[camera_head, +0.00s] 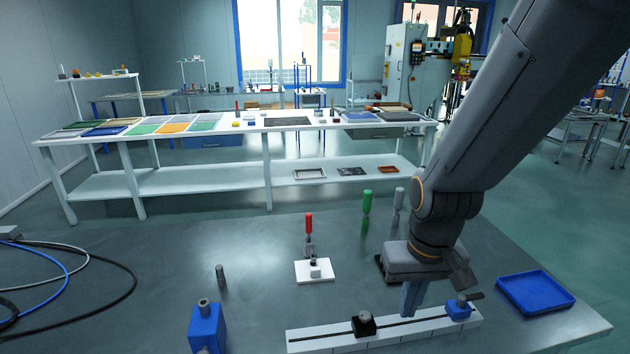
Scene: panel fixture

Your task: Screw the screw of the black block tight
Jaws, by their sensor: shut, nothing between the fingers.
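The black block (364,327) sits on a white slotted rail (310,340) at the front of the table. A round grey screw head (365,316) shows on its top; I cannot tell how tight it is. My gripper (408,310) points down over the rail, to the right of the black block and apart from it. Its fingers are shut and empty. A blue block (458,309) with a dark handle stands on the rail to the right of my gripper.
A blue tray (535,292) lies at the right. A white base with a red-handled clamp (309,224), green (366,202) and grey handles (399,198) stand behind. A larger blue block (207,330) and a grey cylinder (220,276) are at the left, near cables (75,262).

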